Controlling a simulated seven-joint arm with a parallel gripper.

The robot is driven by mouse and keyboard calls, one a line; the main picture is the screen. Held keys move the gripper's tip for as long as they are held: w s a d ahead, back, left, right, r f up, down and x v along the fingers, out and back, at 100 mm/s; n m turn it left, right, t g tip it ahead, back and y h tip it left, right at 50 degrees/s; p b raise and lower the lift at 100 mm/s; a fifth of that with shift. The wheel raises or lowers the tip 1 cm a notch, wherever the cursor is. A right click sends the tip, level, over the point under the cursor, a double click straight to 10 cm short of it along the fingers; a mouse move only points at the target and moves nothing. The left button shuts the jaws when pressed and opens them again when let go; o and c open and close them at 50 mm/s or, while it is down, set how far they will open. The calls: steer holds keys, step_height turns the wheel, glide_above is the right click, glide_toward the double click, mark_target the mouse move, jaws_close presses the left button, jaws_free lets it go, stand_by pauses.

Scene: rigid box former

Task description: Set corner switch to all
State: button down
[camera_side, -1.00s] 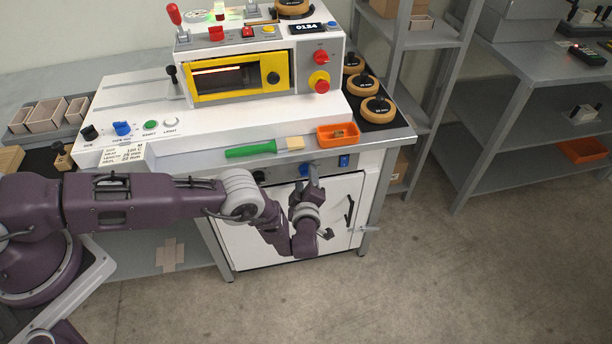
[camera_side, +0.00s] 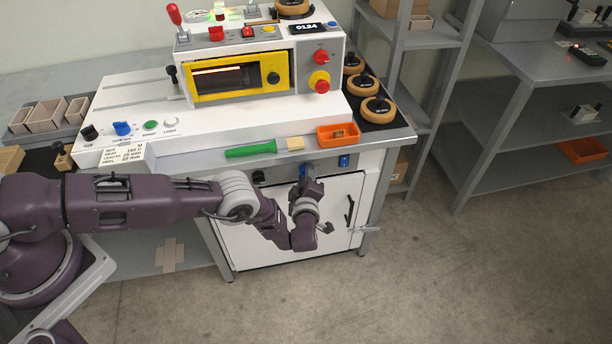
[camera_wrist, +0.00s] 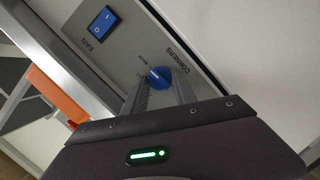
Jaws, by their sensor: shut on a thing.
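The corner switch is a blue knob (camera_wrist: 158,78) with a pale pointer line, on a grey panel marked CORNERS, in the wrist view. My gripper (camera_wrist: 160,84) has its two fingers on either side of the knob and is shut on it. The small lettering around the knob is partly hidden by the fingers, and I cannot read which position the pointer marks. In the side view my gripper (camera_side: 305,178) is at the front panel under the worktop, and the knob is mostly hidden there.
A blue FAN rocker switch (camera_wrist: 102,24) sits on the same panel. An orange bin (camera_side: 338,134), a green-handled tool (camera_side: 250,150) and a yellow-framed machine (camera_side: 240,78) are on the bench above. A white cabinet door (camera_side: 340,215) is below.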

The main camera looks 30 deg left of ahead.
steer(key=shift+s+f+n+t, duration=0.1)
steer(key=shift+n+t, duration=0.35)
steer(key=shift+n, duration=0.65)
steer(key=shift+f+n+t, duration=0.1)
steer(key=shift+n+t, duration=0.35)
steer(key=shift+n, duration=0.65)
steer(key=c, duration=1)
jaws_free()
steer(key=v, duration=0.7)
steer(key=shift+r, duration=0.1)
